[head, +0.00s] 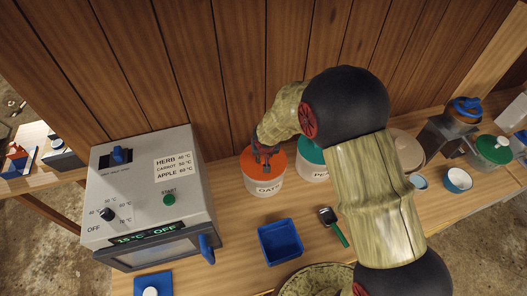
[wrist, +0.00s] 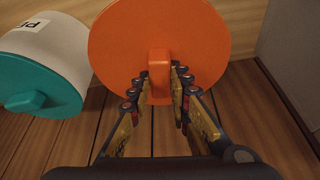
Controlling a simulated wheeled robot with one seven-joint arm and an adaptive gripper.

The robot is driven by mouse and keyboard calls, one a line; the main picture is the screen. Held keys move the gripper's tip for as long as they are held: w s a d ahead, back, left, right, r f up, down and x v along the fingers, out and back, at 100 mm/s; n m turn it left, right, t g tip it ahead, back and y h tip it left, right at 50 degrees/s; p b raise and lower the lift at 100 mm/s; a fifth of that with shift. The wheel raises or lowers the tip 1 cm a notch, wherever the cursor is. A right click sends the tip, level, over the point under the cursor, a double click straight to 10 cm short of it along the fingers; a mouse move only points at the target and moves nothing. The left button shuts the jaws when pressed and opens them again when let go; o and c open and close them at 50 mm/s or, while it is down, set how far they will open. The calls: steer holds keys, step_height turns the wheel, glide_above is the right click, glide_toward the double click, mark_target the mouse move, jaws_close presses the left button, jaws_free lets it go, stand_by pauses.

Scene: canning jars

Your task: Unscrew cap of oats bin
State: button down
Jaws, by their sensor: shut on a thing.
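The oats bin (head: 264,186) is a white tub labelled OATS, standing against the wooden back wall. Its orange cap (head: 256,167) is on top of it. In the wrist view the orange cap (wrist: 125,40) fills the upper middle, with a raised orange grip tab (wrist: 159,76) at its centre. My gripper (head: 264,156) reaches down onto the cap from above. In the wrist view its fingers (wrist: 160,90) are on both sides of the tab, shut on it. The fingers hide part of the cap in the head view.
A teal-capped bin (head: 312,170) stands close to the right of the oats bin. A grey dryer box (head: 145,200) is to the left. A blue tray (head: 281,242) and a green-handled scoop (head: 334,228) lie in front. Jars and bowls stand at right.

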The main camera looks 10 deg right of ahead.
steer(key=shift+r+n+y+p, duration=0.15)
steer(key=shift+n+p, duration=0.4)
steer(key=shift+p, duration=1.25)
steer(key=shift+r+n+y+p, duration=0.1)
steer(key=shift+n+y+p, duration=0.3)
steer(key=shift+p, duration=1.35)
steer(key=shift+f+n+p, duration=0.25)
steer(key=shift+n+p, duration=0.1)
steer(key=shift+p, duration=0.15)
steer(key=shift+d+r+p, duration=0.1)
steer(key=shift+r+p, duration=0.15)
steer(key=shift+p, duration=0.85)
steer(key=n+p, duration=0.1)
steer(key=p, duration=0.3)
steer(key=shift+n+y+p, duration=0.25)
steer(key=shift+n+p, duration=0.05)
steer(key=n+p, duration=0.1)
steer(key=p, duration=0.4)
steer(key=shift+n+g+y, duration=0.3)
steer(key=shift+n, duration=0.1)
steer(key=shift+d+f+n+p, duration=0.1)
steer(key=shift+n+p, duration=0.4)
steer(key=shift+p, duration=0.4)
steer(key=shift+w+f, duration=0.1)
steer(key=shift+n+y, duration=0.3)
